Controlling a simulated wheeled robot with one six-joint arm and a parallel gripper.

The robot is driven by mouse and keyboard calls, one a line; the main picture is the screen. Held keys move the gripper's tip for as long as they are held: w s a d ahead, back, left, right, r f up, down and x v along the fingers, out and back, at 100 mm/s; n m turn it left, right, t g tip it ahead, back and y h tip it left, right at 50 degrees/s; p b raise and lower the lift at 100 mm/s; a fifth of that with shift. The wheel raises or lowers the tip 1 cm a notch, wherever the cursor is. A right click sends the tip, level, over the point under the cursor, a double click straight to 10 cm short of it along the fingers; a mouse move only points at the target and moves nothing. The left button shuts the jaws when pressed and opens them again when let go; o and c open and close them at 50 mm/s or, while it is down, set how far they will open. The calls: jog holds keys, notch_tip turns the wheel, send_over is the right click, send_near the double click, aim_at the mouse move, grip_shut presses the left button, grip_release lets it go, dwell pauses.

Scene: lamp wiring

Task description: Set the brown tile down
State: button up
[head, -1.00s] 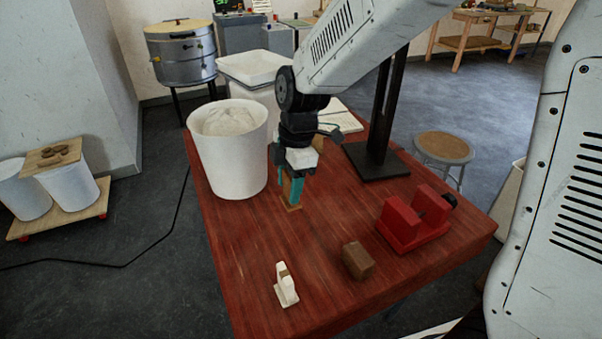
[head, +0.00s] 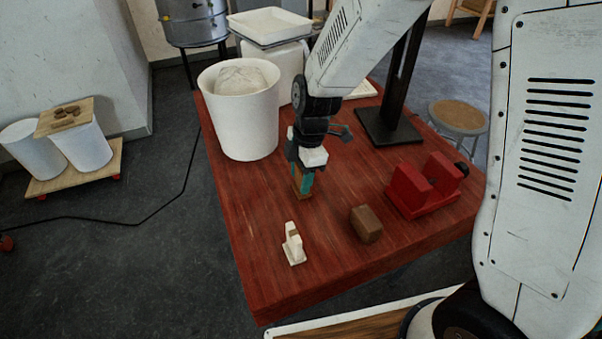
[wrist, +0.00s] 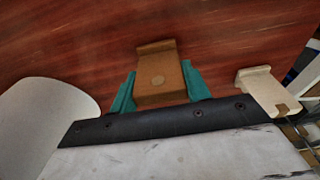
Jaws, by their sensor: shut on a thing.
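My gripper (head: 304,180) is low over the red-brown table, with its teal fingers shut on the brown tile (wrist: 158,75).
A brown block (head: 366,224) and a red vise-like fixture (head: 425,190) stand to the right on the table (head: 300,270). A large white bucket (head: 240,115) stands behind left, and a black post (head: 390,125) behind right. Bare tabletop surrounds the held tile.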

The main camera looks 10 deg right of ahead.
jog(key=o, duration=1)
jog(key=shift+f, duration=0.1)
jog(key=r, duration=0.4)
jog(key=d+r, duration=0.1)
jog(key=r, duration=0.7)
jog(key=shift+w+d+r, duration=0.15)
jog(key=shift+d, duration=0.25)
jog(key=shift+s+d+r+m+t+h, duration=0.3)
jog(key=shift+s+d+r+m, duration=1.3)
jog(key=shift+s+d+m, duration=1.45)
jog(key=shift+s+d+r+m+t+h, duration=0.3)
jog(key=shift+s+d+r+m, duration=1.4)
jog(key=shift+s+m, duration=2.5)
jog(key=shift+s+d+r+m+t+h, duration=0.25)
jog(key=shift+s+d+r+m, duration=1.2)
jog(key=shift+s+d+m, duration=2.1)
jog(key=shift+s+a+n, duration=0.6)
jog(key=shift+s+a, duration=0.1)
jog(key=shift+a, duration=0.25)
